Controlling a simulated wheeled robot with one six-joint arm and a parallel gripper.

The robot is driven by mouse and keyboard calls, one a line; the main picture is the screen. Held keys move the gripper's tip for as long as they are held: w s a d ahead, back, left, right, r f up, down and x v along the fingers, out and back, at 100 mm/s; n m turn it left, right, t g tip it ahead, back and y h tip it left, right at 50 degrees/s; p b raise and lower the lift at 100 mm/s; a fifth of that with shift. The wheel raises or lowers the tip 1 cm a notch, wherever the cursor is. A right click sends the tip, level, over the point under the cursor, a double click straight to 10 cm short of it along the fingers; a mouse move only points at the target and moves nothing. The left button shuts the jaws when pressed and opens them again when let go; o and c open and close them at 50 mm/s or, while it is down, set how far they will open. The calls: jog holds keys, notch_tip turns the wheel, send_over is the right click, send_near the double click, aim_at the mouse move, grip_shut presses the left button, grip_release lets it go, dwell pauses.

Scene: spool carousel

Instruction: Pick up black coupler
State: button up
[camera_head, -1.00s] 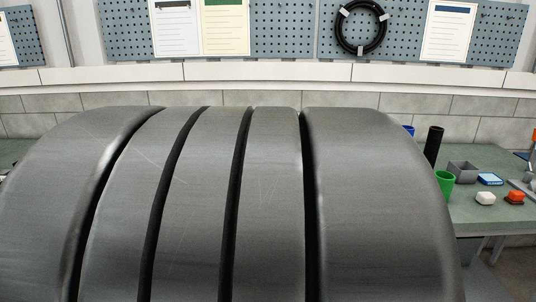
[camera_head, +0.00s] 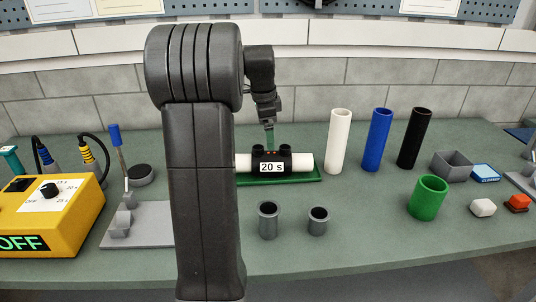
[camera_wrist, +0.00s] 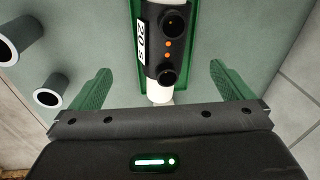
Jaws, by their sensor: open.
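The black coupler (camera_head: 286,159) carries a "20 s" label and two dark sockets on top. It sits around the middle of a white pipe (camera_head: 305,162), which lies level on a green tray (camera_head: 310,179). The coupler shows in the wrist view (camera_wrist: 163,50) at the top, with small orange dots between its sockets. My gripper (camera_head: 269,138) is above the coupler and appears apart from it. In the wrist view my gripper (camera_wrist: 161,66) is open and empty, with one green finger on each side of the tray. My arm hides the tray's left end in the head view.
Upright white (camera_head: 338,141), blue (camera_head: 377,139) and black (camera_head: 413,138) pipes stand right of the tray. Two grey cups (camera_head: 268,221) (camera_head: 318,222) stand in front. A yellow control box (camera_head: 50,215) and a grey lever stand (camera_head: 140,230) are left.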

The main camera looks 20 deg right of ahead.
aim_at(271, 153)
jog(key=f, duration=0.5)
jog(key=w+d+f, duration=0.1)
jog(key=f, duration=0.2)
jog(key=shift+f, duration=0.1)
jog(key=shift+w+d+f+p, duration=0.15)
jog(key=shift+w+d+f, duration=0.05)
jog(key=shift+f, duration=0.65)
jog(key=shift+w+d+f+p, duration=0.15)
jog(key=shift+d+f+p, duration=0.05)
jog(key=shift+f, duration=0.6)
jog(key=shift+w+d+f+p, duration=0.15)
jog(key=shift+w+d+f, duration=0.05)
jog(key=shift+f, duration=0.65)
jog(key=shift+r, duration=0.1)
jog(key=c, duration=1.5)
